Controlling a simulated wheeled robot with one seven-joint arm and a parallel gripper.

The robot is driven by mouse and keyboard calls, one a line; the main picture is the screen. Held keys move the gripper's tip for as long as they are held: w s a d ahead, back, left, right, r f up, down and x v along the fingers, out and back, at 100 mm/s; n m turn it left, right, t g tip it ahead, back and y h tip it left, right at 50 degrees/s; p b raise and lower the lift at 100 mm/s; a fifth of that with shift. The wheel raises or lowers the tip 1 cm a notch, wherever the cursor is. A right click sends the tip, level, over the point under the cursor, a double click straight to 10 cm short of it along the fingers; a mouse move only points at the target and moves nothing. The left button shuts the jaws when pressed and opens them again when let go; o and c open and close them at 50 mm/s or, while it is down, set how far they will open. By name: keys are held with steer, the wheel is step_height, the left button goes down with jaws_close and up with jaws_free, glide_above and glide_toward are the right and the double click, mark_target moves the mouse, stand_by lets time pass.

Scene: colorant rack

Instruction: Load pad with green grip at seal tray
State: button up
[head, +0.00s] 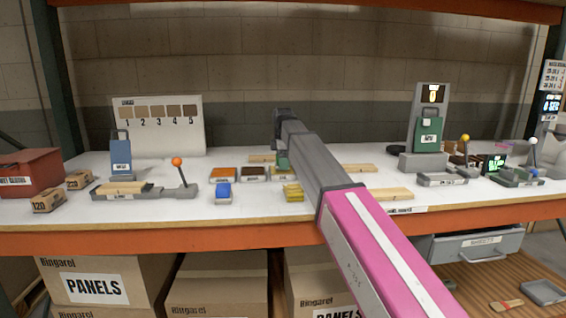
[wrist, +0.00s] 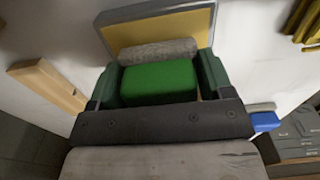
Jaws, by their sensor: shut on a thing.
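My gripper (wrist: 159,78) is shut on the pad's green grip (wrist: 160,84) in the wrist view, with one finger on each side of the block. The pad's grey fuzzy part (wrist: 158,51) shows just beyond the grip.
A blue-gripped block (head: 223,192) and a yellow one (head: 293,192) stand at the front. Orange (head: 223,174) and dark brown (head: 254,174) trays lie left of my arm. Wooden boards (head: 392,194) lie around. A lever station (head: 180,190) stands left.

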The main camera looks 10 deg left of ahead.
steer(key=shift+f, duration=0.55)
stand_by(1.4)
steer(key=shift+r, duration=3.55)
